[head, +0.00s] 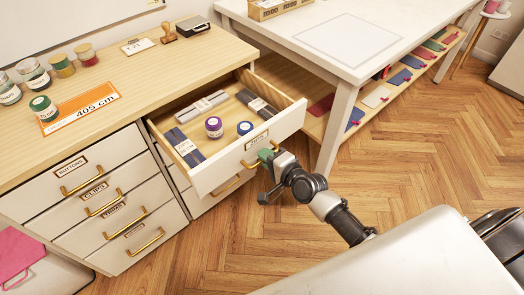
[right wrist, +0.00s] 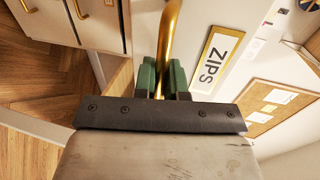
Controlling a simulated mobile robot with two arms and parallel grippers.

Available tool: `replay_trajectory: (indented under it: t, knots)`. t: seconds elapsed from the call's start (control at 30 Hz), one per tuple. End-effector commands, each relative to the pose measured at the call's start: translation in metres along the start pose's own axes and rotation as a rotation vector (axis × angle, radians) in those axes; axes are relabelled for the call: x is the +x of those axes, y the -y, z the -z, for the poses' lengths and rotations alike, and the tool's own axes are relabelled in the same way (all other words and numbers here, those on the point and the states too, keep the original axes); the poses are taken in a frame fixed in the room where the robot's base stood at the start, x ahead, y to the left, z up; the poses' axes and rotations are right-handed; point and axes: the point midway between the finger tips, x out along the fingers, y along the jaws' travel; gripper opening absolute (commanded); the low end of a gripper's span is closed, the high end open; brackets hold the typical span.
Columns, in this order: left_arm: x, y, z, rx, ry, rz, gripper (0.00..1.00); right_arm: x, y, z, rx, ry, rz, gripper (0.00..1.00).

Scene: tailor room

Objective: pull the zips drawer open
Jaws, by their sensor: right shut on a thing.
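The zips drawer (head: 245,159) stands pulled out from the wooden-topped cabinet, its inside showing from above. Inside it lie a few flat zip packs (head: 186,147), a purple spool (head: 214,127) and a blue spool (head: 245,128). Its label (right wrist: 216,60) reads ZIPS in the right wrist view. My right gripper (head: 267,155) is at the drawer front, its green-padded fingers shut on the brass handle (right wrist: 170,38). Part of the handle is hidden by the gripper. My left gripper is not in view.
Closed drawers labelled buttons (head: 74,176) and clips fill the cabinet's left side. A white table (head: 346,40) with a lower shelf stands right. Wooden floor (head: 400,150) is clear there.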

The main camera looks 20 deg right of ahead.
Motion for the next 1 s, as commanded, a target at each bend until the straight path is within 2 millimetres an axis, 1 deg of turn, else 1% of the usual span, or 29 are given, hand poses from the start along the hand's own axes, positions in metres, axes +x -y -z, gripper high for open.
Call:
replay_trajectory:
  t: [0.2,0.63,0.67,0.8,1.0]
  knots:
    - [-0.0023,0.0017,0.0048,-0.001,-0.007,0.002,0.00,-0.0088,-0.0022,-0.0004,0.001,0.002,-0.002,0.00]
    - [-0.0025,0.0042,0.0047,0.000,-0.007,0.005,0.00,-0.0102,-0.0024,-0.0005,0.001,0.001,0.000,0.00]
    - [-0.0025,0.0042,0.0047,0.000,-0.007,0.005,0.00,-0.0102,-0.0025,-0.0005,0.001,0.001,-0.001,0.13]
    - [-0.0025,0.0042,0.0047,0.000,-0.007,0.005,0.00,-0.0102,-0.0024,-0.0004,0.001,0.001,0.000,0.34]
    - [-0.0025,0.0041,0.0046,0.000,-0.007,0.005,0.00,-0.0101,-0.0022,-0.0002,0.001,0.000,0.000,0.35]
